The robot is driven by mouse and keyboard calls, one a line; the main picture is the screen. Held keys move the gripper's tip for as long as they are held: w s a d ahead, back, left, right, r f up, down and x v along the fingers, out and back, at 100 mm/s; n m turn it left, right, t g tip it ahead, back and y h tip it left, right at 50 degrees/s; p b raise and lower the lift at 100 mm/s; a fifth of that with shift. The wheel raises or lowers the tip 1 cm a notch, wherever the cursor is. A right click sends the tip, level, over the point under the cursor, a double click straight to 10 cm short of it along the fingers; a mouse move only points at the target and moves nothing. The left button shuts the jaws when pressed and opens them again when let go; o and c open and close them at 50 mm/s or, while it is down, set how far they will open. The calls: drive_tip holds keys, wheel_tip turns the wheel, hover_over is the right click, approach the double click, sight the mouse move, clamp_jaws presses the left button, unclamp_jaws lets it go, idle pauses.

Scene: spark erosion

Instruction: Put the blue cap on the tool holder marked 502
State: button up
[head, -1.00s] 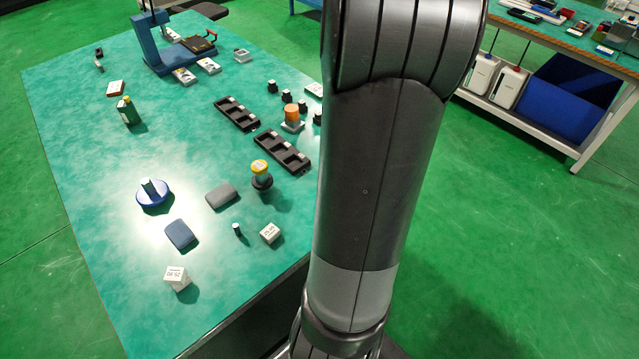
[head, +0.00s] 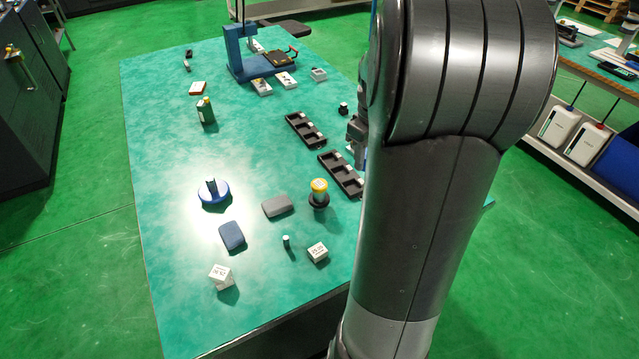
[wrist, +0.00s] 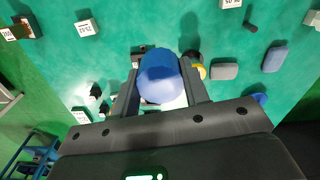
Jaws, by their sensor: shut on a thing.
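My gripper (wrist: 162,88) is shut on the blue cap (wrist: 160,72), which sits between its two fingers in the wrist view. In the head view my arm hides the cap, and only a dark part of my wrist shows beside the trays. A dark tool holder with a yellow top (head: 319,190) stands upright on the table; its yellow part also shows just right of the fingers in the wrist view (wrist: 201,71). Small dark holders (wrist: 95,91) stand left of my gripper in the wrist view. No mark 502 is readable, and what lies under the cap is hidden.
Two black slotted trays (head: 305,130) (head: 341,174) lie near the arm. The table's left middle is clear.

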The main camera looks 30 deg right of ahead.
drive_tip(key=shift+w+a, duration=0.25)
drive_tip(key=shift+w, duration=0.05)
hover_over(319, 184)
wheel_tip(319, 184, down, 7)
drive_tip(key=shift+r, duration=0.2)
drive_tip(key=shift+f, duration=2)
drive_tip(key=shift+f, duration=0.1)
drive_tip(key=o, duration=0.9)
drive_tip(key=shift+o, duration=0.2)
